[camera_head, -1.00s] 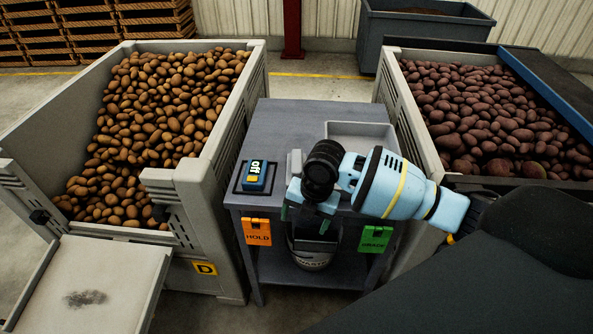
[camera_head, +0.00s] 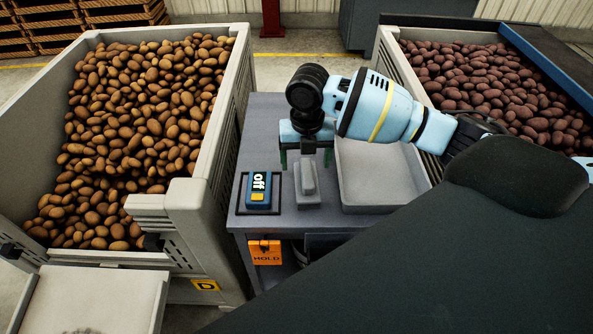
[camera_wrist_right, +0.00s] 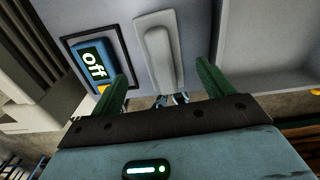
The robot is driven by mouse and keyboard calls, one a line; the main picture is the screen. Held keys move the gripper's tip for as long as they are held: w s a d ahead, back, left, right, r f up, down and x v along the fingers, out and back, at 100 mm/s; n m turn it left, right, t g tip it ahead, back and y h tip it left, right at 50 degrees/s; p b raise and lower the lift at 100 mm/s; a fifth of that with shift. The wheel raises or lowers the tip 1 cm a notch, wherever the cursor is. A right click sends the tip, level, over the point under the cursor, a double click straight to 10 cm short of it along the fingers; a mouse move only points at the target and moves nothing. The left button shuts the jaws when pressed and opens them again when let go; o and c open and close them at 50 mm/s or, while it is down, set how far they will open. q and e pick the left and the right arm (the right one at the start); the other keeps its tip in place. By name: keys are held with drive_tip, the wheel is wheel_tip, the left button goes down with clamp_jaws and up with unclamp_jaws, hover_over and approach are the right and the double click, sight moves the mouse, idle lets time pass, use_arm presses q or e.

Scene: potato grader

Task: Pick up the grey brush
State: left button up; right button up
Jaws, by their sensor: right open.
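The grey brush (camera_head: 308,184) lies on the grey table (camera_head: 340,221), between the blue "off" device and the grey tray. My right gripper (camera_head: 305,158) is open and points down at the far end of the brush, its green fingers spread to either side. In the right wrist view the brush (camera_wrist_right: 158,50) lies between the lines of the two open fingers (camera_wrist_right: 160,68), with nothing held. I cannot tell the exact height of the fingertips above the table. My left gripper is not in view.
The blue "off" device (camera_head: 258,191) sits close left of the brush. An empty shallow grey tray (camera_head: 378,208) is close right. A potato bin (camera_head: 228,100) stands left and another (camera_head: 398,75) right. An orange HOLD tag (camera_head: 265,252) hangs at the table front.

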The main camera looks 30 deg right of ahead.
sight(307, 172)
drive_tip(key=shift+s, duration=0.35)
drive_tip(key=shift+s+f, duration=0.2)
drive_tip(key=shift+w+f, duration=0.1)
drive_tip(key=shift+f, duration=0.8)
drive_tip(key=shift+w+f, duration=0.1)
drive_tip(key=shift+f, duration=2.6)
drive_tip(key=c, duration=1.2)
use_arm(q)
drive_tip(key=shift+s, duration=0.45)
use_arm(e)
drive_tip(key=shift+o, duration=0.2)
drive_tip(key=shift+r, duration=0.1)
